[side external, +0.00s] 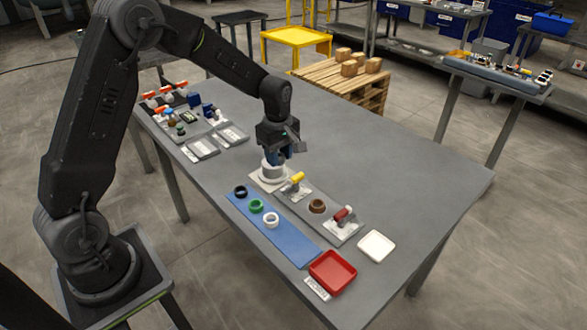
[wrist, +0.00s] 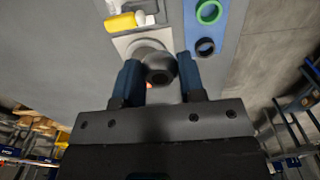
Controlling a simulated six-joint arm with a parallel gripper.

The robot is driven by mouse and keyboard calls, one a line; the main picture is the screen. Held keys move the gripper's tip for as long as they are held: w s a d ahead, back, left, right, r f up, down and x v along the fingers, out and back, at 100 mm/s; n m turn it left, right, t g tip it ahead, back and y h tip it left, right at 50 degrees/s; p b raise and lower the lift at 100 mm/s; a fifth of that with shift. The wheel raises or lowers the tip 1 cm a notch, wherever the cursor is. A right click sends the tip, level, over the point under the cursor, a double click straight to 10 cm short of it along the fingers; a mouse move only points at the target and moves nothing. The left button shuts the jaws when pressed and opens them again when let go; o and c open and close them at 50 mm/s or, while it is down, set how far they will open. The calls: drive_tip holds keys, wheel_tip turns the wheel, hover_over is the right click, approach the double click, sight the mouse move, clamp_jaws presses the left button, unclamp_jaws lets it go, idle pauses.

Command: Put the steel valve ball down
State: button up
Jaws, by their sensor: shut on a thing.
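The steel valve ball (wrist: 161,68) is a grey sphere with a dark bore facing the wrist camera. My gripper (wrist: 160,80) is shut on it, with one blue finger on each side. In the side view my gripper (side external: 274,153) points down just above a white round holder (side external: 272,170) on a pale square base. The ball is hidden there by the fingers. Part of the white holder (wrist: 147,47) shows past the ball in the wrist view. I cannot tell whether the ball touches it.
A yellow-handled clamp (side external: 296,182), a brown ring (side external: 317,206) and a red-handled clamp (side external: 343,217) stand right of the holder. A blue mat (side external: 290,245) carries black, green and white rings. A red tray (side external: 333,272) and white tray (side external: 377,246) lie in front. The table's right side is clear.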

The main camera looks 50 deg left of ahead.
drive_tip(key=shift+s+a+r+m, duration=0.1)
drive_tip(key=shift+s+a+m, duration=0.1)
drive_tip(key=shift+m, duration=0.1)
drive_tip(key=shift+s+d+m, duration=0.15)
drive_tip(key=shift+s+m, duration=0.05)
drive_tip(key=shift+m, duration=0.2)
drive_tip(key=s+d+f+m, duration=0.1)
drive_tip(key=s+m, duration=0.1)
drive_tip(key=m, duration=0.3)
drive_tip(key=s+d+f+m, duration=0.1)
drive_tip(key=s+m, duration=0.1)
drive_tip(key=m, duration=0.4)
drive_tip(key=s+d+f+m, duration=0.2)
drive_tip(key=m, duration=0.3)
drive_tip(key=w+a+r+n, duration=0.1)
drive_tip(key=n, duration=0.3)
drive_tip(key=w+a+r+n, duration=0.1)
drive_tip(key=w+n, duration=0.1)
drive_tip(key=n, duration=0.2)
drive_tip(key=w+a+r+n, duration=0.1)
drive_tip(key=w+n, duration=0.1)
drive_tip(key=n, duration=0.2)
drive_tip(key=shift+a+n, duration=0.15)
drive_tip(key=shift+n, duration=0.25)
drive_tip(key=n, duration=0.1)
drive_tip(key=w+n, duration=0.1)
drive_tip(key=n, duration=0.1)
drive_tip(key=a+r+n, duration=0.1)
drive_tip(key=shift+w+a+r+n, duration=0.1)
drive_tip(key=shift+w+n, duration=0.2)
